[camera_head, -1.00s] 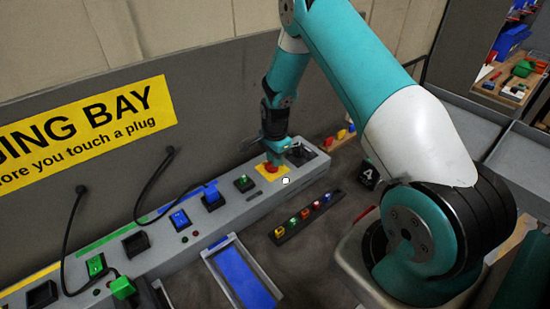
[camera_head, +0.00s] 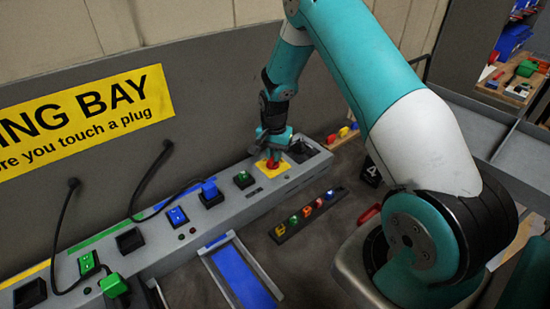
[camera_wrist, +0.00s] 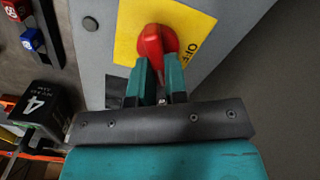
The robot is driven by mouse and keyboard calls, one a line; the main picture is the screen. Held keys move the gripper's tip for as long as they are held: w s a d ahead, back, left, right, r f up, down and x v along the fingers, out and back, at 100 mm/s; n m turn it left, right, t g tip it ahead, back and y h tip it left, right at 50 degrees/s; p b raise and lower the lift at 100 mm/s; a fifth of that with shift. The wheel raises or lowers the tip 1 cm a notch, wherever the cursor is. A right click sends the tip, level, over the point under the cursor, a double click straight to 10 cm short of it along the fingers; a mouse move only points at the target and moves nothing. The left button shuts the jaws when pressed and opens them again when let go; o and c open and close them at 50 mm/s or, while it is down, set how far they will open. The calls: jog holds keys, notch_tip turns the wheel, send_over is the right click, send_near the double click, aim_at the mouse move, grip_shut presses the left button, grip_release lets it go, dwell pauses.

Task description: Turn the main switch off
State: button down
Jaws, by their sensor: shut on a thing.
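The knob (camera_head: 271,165) also shows in the head view, near the right end of the grey charging strip (camera_head: 222,213). My gripper (camera_wrist: 162,70) is shut on the red knob, with its two teal fingers on either side of the handle. In the head view my gripper (camera_head: 272,150) points down at the knob and hides part of it.
Blue and green rockers and plugs sit along the strip to the left, with black cables. A rack of coloured keys (camera_head: 306,216) and a blue tray (camera_head: 240,278) lie in front. A black block marked 4 (camera_head: 371,172) stands to the right.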

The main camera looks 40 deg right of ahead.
jog(key=n+b, duration=0.1)
jog(key=n, duration=0.3)
jog(key=n+b, duration=0.1)
jog(key=n, duration=0.1)
jog(key=shift+w+a+n+b, duration=0.25)
jog(key=shift+n+b, duration=0.05)
jog(key=n, duration=0.1)
jog(key=n+b, duration=0.1)
jog(key=n, duration=0.3)
jog(key=shift+a, duration=0.25)
jog(key=shift+n, duration=0.3)
jog(key=c, duration=1.1)
grip_release()
jog(key=shift+c, duration=0.2)
jog(key=shift+r, duration=0.1)
notch_tip(320, 180, up, 17)
jog(key=b, duration=0.3)
jog(key=shift+r, duration=0.15)
